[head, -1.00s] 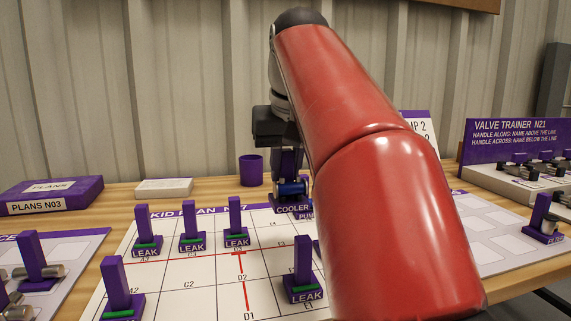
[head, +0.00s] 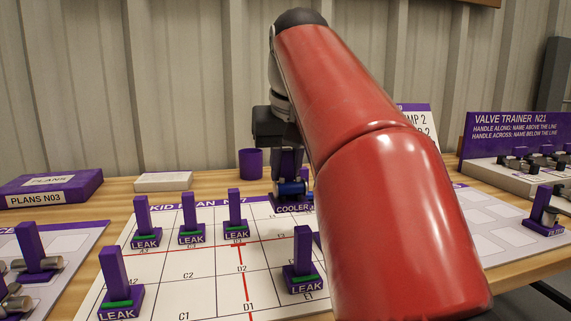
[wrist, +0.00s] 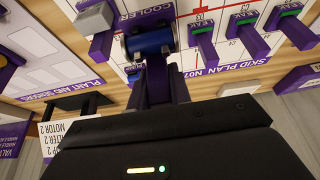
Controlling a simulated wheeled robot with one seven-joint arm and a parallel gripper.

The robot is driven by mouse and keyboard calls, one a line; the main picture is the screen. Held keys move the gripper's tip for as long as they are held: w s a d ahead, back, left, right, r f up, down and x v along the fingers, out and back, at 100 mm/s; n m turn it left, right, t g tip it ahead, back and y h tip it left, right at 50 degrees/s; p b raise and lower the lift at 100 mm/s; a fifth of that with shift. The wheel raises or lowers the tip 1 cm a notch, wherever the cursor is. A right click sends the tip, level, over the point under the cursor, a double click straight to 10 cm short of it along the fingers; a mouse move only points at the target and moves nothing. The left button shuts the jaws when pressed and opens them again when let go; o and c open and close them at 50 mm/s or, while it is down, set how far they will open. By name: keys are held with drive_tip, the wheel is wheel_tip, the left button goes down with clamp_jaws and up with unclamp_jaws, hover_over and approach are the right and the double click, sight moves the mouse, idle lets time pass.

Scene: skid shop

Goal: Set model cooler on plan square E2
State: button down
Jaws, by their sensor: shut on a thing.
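The model cooler, a blue cylinder (head: 292,188) on a purple base labelled COOLER, is in my gripper (head: 288,170), near the far right part of the skid plan (head: 160,275). In the wrist view the cooler (wrist: 149,40) sits at the tips of my gripper (wrist: 158,80), which is shut on its purple upright. Whether its base touches the board is unclear. The E2 label is not readable. Judging by D2 and E1, that square lies around the near right purple LEAK piece (head: 303,255). My red arm hides the plan's right side.
Three LEAK pieces (head: 190,218) stand in a row on the far side of the plan, and another (head: 120,285) at near left. A purple cup (head: 251,163) and white box (head: 163,182) stand behind. The valve trainer (head: 515,140) is at right.

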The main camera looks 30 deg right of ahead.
sight(286, 188)
drive_tip(key=shift+f+b, duration=1.4)
drive_tip(key=shift+f, duration=0.6)
drive_tip(key=shift+f+b, duration=1.25)
drive_tip(key=shift+f, duration=0.55)
drive_tip(key=shift+f+b, duration=0.35)
drive_tip(key=shift+f, duration=0.4)
drive_tip(key=c, duration=1.2)
unclamp_jaws()
drive_tip(key=shift+r+p, duration=0.7)
drive_tip(key=shift+p, duration=0.1)
wheel_tip(286, 188, up, 7)
drive_tip(key=p, duration=0.7)
drive_tip(key=shift+s+f, duration=0.1)
